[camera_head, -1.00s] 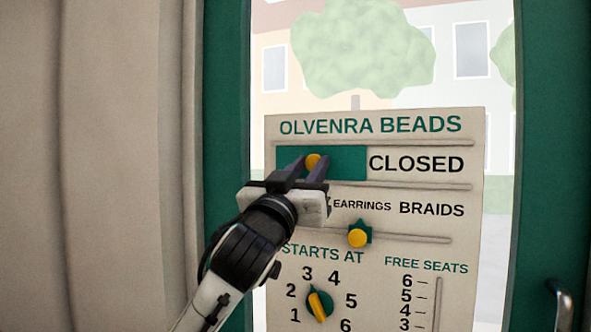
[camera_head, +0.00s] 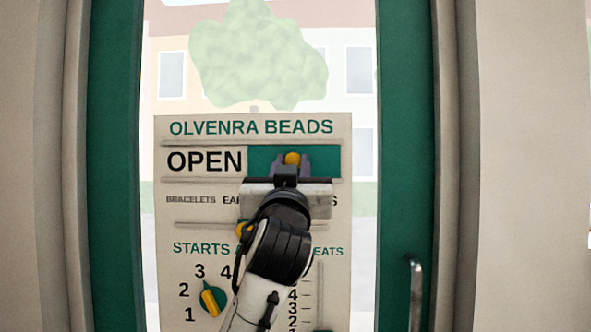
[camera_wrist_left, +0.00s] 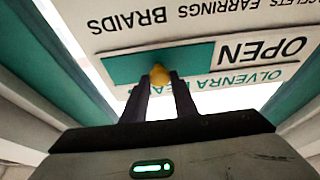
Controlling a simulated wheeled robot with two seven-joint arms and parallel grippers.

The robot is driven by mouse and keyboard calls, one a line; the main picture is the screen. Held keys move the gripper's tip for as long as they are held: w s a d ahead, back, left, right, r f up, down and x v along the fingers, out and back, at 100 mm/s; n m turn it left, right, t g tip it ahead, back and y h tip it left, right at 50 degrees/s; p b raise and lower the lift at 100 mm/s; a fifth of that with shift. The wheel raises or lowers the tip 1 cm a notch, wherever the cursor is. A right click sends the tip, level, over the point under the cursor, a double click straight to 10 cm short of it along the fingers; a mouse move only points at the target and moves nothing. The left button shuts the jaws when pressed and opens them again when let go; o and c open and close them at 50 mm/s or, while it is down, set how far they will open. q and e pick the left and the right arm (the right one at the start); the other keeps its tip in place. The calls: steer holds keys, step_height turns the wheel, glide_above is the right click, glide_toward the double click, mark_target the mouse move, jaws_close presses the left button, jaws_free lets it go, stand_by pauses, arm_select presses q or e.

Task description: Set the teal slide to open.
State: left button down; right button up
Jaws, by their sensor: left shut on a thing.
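The teal slide (camera_head: 326,160) is at the right end of its track on the cream bead board (camera_head: 170,231). The word OPEN (camera_head: 204,161) shows to its left, and the slide covers the right half of the row. My left gripper (camera_head: 292,163) is shut on the slide's yellow knob (camera_head: 292,158). In the left wrist view, both dark fingers (camera_wrist_left: 160,82) are on either side of the knob (camera_wrist_left: 160,76), with the teal slide (camera_wrist_left: 190,58) behind them. My right gripper is not in view.
Below, a small yellow knob (camera_head: 243,230) on the jewellery row is partly behind my left arm. A yellow dial (camera_head: 210,299) sits among the STARTS AT numbers. The board is in front of glass in a green door with a metal handle (camera_head: 416,290) at the right.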

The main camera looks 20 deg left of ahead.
arm_select(q)
steer(key=shift+w+d+f, duration=0.1)
steer(key=shift+d, duration=0.25)
steer(key=c, duration=1.4)
jaws_free()
steer(key=shift+d, duration=0.1)
steer(key=shift+c, duration=0.2)
steer(key=b+v, duration=0.3)
steer(key=v, duration=0.7)
